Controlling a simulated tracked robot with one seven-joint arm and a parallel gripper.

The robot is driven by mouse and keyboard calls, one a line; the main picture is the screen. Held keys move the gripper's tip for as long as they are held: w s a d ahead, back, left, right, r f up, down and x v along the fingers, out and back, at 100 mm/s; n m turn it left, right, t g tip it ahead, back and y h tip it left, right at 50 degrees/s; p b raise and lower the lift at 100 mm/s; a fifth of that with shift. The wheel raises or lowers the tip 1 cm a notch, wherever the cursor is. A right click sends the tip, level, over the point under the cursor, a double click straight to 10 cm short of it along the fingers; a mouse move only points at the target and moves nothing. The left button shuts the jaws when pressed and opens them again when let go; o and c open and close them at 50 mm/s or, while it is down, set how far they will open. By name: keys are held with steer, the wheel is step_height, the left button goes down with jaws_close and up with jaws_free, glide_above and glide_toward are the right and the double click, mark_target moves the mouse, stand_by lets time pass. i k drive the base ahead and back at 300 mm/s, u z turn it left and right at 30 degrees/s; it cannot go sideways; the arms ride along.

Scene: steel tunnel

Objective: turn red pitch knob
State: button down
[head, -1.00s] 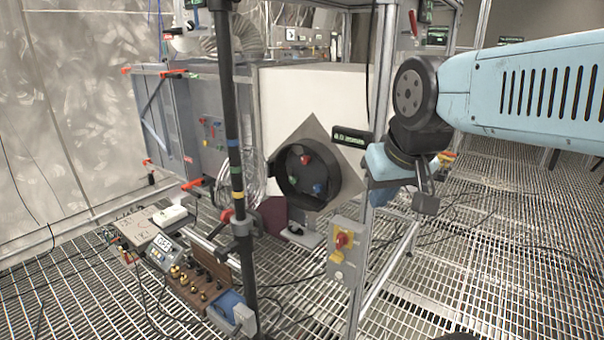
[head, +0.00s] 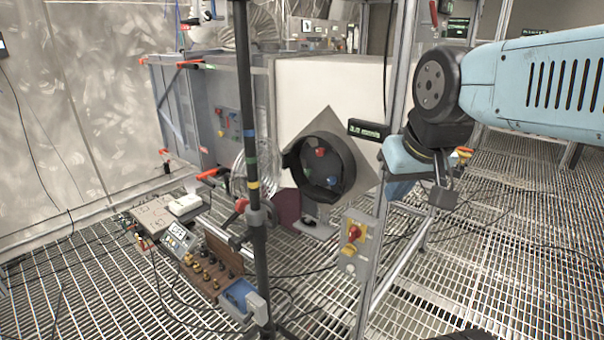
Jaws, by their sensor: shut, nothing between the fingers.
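A red knob (head: 319,152) sits inside a round black housing (head: 345,165) on a grey diamond-shaped plate on the white box. Green and blue knobs sit below it in the same housing. No label is readable on the red knob. My gripper (head: 442,197) hangs at the right, in front of the frame post and apart from the housing. It is shut and empty, with its fingers pointing down.
A metal post (head: 385,190) stands between the housing and my gripper, carrying a yellow switch box (head: 352,240) with a red knob. A black pole (head: 252,150) stands left of the housing. A small display (head: 369,130) is beside the housing. Grating floor is open at right.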

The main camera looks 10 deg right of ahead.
mark_target(320, 152)
steer(key=u, duration=1.25)
steer(key=i, duration=0.1)
steer(key=z, duration=3.1)
steer(key=i, duration=1.05)
steer(key=u, duration=2.1)
